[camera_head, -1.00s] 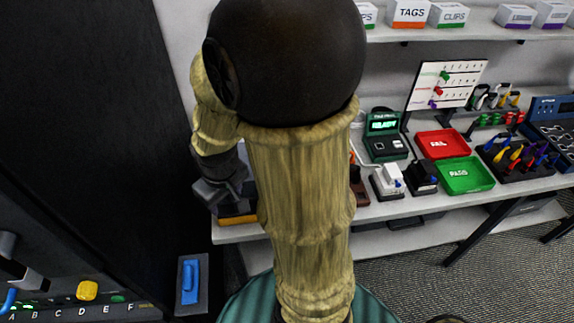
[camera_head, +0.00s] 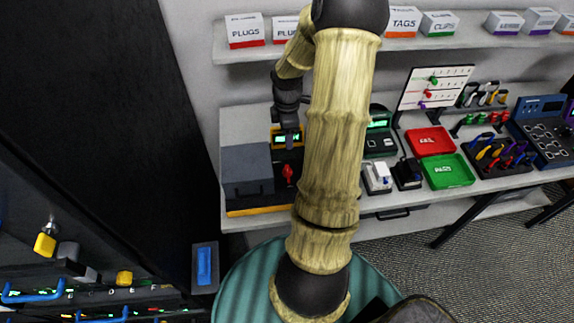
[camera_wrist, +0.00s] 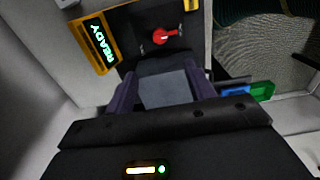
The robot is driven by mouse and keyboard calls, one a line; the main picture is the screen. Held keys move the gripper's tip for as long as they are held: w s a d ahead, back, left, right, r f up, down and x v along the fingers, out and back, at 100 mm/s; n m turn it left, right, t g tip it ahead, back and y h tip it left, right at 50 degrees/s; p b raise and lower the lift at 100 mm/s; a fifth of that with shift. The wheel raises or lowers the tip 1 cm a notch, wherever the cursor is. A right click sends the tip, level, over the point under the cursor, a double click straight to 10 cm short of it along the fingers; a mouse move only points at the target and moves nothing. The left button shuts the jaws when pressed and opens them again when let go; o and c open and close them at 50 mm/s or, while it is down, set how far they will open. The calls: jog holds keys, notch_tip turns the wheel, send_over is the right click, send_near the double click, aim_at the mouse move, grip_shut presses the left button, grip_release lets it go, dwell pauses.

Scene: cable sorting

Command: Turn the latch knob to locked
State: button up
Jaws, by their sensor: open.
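A red knob (camera_head: 288,173), which looks like the latch knob, stands on the dark front of a yellow-edged station (camera_head: 262,210) on the bench. In the wrist view the red knob (camera_wrist: 164,36) sits on a dark plate near the top, ahead of the fingers; I cannot read its lock position. A yellow-framed display (camera_wrist: 98,44) beside it reads READY. My gripper (camera_wrist: 162,84) is open, its two dark fingers apart and short of the knob. In the head view my gripper (camera_head: 289,116) is above the back of the station, partly hidden by my arm.
A grey box (camera_head: 246,165) adjoins the knob on the left. Red (camera_head: 430,141) and green (camera_head: 447,171) trays lie to the right, with tool racks beyond. A shelf (camera_head: 232,55) with labelled boxes hangs above. A dark cabinet stands at left.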

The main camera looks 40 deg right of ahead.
aim_at(287, 168)
notch_tip(287, 168, down, 17)
jog(key=p, duration=0.3)
jog(key=shift+f, duration=0.2)
dwell(0.4)
jog(key=c, duration=1)
